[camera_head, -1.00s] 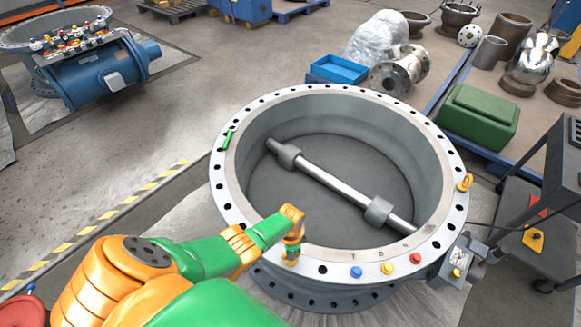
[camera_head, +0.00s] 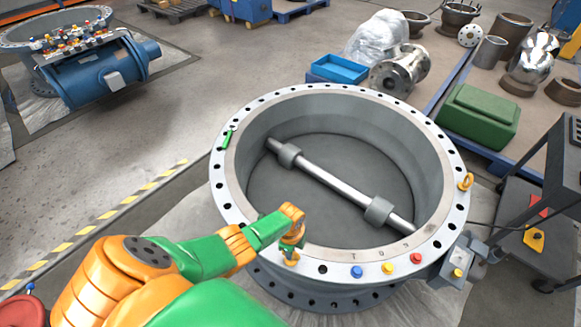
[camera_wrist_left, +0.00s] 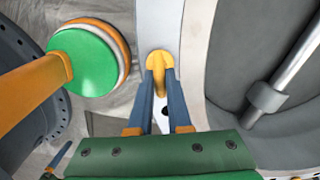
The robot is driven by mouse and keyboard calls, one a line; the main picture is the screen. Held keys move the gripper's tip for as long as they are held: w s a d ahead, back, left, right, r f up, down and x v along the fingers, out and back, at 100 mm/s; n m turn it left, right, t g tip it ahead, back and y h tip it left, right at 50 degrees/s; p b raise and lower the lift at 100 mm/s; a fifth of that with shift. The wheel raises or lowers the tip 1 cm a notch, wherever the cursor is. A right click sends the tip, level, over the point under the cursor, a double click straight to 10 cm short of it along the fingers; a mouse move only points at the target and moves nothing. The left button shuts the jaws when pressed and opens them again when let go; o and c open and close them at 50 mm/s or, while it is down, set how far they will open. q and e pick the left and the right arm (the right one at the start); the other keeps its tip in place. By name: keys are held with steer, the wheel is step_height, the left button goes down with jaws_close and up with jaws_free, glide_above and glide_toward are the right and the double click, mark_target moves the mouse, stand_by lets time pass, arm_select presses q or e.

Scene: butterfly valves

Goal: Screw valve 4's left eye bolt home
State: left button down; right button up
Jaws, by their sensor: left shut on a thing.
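Valve 4 is the large grey round body with a pale drilled flange (camera_head: 223,196) in the middle of the head view. A yellow eye bolt (camera_head: 291,262) stands at the flange's near-left part, partly hidden by my left gripper (camera_head: 292,249). In the left wrist view my left gripper (camera_wrist_left: 160,88) is shut on this eye bolt (camera_wrist_left: 158,58), its two fingers on the ring. The bolt's shank is hidden, so its depth cannot be told. Another yellow eye bolt (camera_head: 466,181) stands upright at the flange's right side. My right gripper is out of view.
Blue (camera_head: 356,272), yellow (camera_head: 387,268) and red (camera_head: 415,258) caps sit on the near flange. A green piece (camera_head: 227,140) lies at its far left. A shaft (camera_head: 330,182) crosses the bore. A grey box (camera_head: 456,262) and a dark cart (camera_head: 508,208) stand right.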

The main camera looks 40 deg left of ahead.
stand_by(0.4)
arm_select(q)
steer(key=c, duration=0.8)
jaws_free()
steer(key=shift+c, duration=0.2)
step_height(320, 180, up, 7)
steer(key=p, duration=0.5)
steer(key=shift+r, duration=0.1)
